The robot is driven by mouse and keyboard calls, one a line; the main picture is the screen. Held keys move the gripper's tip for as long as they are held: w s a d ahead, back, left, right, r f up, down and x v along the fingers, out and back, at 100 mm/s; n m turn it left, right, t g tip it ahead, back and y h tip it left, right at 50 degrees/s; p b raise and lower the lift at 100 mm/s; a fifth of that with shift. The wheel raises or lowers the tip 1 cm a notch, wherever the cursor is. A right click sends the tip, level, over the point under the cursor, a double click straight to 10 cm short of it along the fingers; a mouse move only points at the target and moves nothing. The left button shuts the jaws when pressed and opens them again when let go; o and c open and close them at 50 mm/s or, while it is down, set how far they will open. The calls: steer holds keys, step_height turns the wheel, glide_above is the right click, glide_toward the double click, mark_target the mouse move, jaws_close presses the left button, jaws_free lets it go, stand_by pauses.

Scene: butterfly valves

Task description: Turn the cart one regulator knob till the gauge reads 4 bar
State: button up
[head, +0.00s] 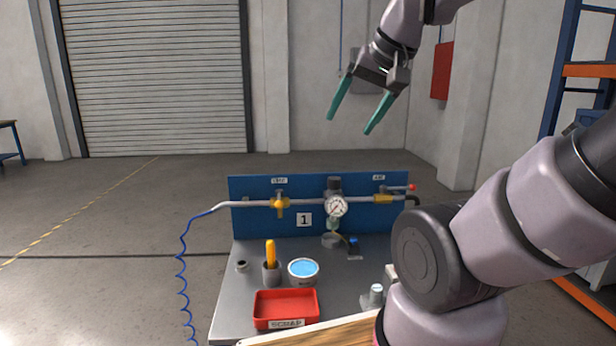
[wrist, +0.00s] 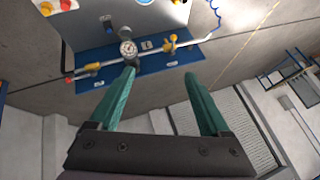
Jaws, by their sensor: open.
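The regulator knob (head: 334,183) is a dark cap on top of the regulator, in the middle of the pipe on the blue panel (head: 255,190) marked 1. The round white gauge (head: 337,207) sits just below the knob; its reading is too small to tell. In the wrist view the gauge (wrist: 128,49) shows beyond the left finger, and the knob is largely hidden near that fingertip. My gripper (head: 349,123) is open and empty, with green fingers, high above the panel and apart from it. Its fingers also show in the wrist view (wrist: 160,72).
A yellow valve handle (head: 279,204) is left of the regulator, and a red-tipped lever (head: 408,187) is right of it. The cart top (head: 240,290) holds a red tray (head: 287,308), a blue-filled tub (head: 303,270) and a cup (head: 271,273). A blue coiled hose (head: 182,270) hangs left. Space above the panel is clear.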

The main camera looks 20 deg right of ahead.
steer(key=a, duration=0.1)
steer(key=n+g+h, duration=0.2)
steer(key=n+g, duration=0.5)
steer(key=n, duration=1.3)
glide_above(334, 178)
step_height(334, 178, down, 12)
step_height(334, 178, down, 10)
steer(key=shift+s+f, duration=0.1)
steer(key=shift+f, duration=0.05)
jaws_close()
